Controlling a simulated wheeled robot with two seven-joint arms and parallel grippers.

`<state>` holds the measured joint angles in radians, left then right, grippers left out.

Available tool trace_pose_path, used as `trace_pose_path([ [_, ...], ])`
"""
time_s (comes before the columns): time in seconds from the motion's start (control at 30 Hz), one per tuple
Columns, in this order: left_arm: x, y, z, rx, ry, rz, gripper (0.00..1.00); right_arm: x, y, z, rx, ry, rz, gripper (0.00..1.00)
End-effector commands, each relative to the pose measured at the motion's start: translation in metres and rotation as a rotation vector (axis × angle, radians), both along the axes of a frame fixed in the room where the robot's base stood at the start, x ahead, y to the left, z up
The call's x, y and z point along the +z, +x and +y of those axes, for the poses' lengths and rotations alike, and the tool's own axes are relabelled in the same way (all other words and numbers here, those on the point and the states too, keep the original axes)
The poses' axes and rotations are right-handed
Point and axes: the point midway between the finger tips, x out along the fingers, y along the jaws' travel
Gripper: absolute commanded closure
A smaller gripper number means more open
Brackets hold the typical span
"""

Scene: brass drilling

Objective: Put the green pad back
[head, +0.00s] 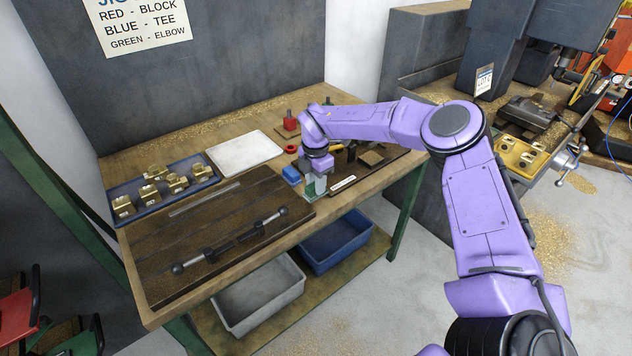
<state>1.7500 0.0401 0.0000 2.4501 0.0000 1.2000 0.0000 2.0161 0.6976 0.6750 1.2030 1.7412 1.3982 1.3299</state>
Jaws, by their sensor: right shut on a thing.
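My right gripper (316,178) reaches down over the right part of the bench and is shut on the green pad (321,187). Only a small part of the pad shows between and beside the fingers, low near the bench top. I cannot tell whether the pad touches the surface below. A blue pad (291,174) lies just left of the gripper. My left gripper is out of view.
A blue tray (133,215) holds several brass parts. A pale flat plate (243,152) and a red-handled stamp-like thing (290,122) sit behind. A labelled dark holder (372,178) lies right of the gripper.

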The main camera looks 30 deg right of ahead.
Motion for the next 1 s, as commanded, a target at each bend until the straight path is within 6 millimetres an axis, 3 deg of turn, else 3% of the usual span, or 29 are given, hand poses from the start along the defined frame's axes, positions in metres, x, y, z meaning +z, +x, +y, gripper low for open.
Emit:
trace_pose_path([
  [0.3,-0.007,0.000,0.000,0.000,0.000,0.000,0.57,-0.006,0.000,0.000,0.000,0.000,-0.001,1.00],
  [0.33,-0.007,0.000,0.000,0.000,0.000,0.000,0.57,-0.006,0.000,0.000,0.000,0.000,-0.001,0.60],
  [0.4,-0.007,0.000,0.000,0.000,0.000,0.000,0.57,-0.006,0.000,0.000,0.000,0.000,0.000,0.41],
  [0.73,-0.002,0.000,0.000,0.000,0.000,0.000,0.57,0.000,0.000,0.000,0.000,0.000,0.000,0.41],
  [0.83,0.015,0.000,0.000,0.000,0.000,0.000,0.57,0.015,0.000,0.000,0.000,0.000,0.000,0.41],
  [0.9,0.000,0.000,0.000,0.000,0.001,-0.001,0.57,0.022,0.001,0.000,-0.001,0.000,-0.005,0.41],
  [1.0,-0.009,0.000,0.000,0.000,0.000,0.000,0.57,0.050,0.001,0.000,0.000,-0.001,-0.006,0.41],
])
